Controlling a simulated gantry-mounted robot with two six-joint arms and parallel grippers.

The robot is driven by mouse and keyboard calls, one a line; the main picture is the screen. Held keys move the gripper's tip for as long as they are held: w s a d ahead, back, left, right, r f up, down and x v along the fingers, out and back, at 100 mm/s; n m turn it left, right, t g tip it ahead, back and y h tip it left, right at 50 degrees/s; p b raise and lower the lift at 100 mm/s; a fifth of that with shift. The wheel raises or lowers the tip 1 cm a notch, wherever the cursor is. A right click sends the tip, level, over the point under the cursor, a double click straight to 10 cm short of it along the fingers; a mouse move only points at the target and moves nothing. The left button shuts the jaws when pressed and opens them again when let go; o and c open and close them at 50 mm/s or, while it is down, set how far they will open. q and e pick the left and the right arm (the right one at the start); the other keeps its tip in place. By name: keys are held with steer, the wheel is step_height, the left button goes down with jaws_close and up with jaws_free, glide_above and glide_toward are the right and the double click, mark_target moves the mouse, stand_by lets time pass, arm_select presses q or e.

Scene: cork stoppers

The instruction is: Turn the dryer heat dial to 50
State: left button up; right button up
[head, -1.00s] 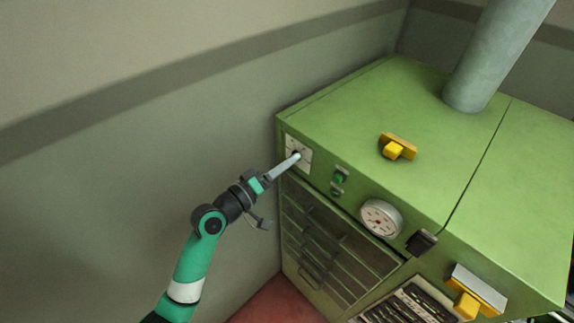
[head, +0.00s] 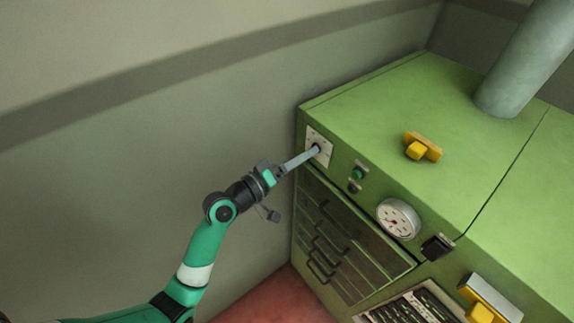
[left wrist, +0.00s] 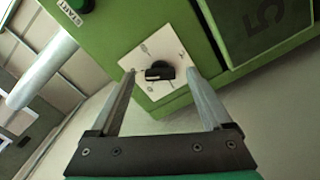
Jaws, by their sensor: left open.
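The heat dial is a black knob (left wrist: 158,71) on a white square plate (left wrist: 160,55) with small marks that I cannot read. The plate (head: 326,138) sits on the upper left of the green dryer's front (head: 300,190). My left gripper (head: 314,151) reaches it from the left in the head view, and its tips hide most of the knob there. In the left wrist view its fingers (left wrist: 161,73) stand open, one on either side of the knob, with gaps visible. The knob's bar lies nearly level in that view. My right gripper is not in view.
Dark drawers (head: 335,245) lie below. A yellow-handled item (head: 422,147) lies on the dryer top beside a grey pipe (head: 525,70). A wall stands left.

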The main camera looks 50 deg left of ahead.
arm_select(q)
steer(key=s, duration=1)
steer(key=shift+s, duration=0.15)
steer(key=shift+a, duration=0.1)
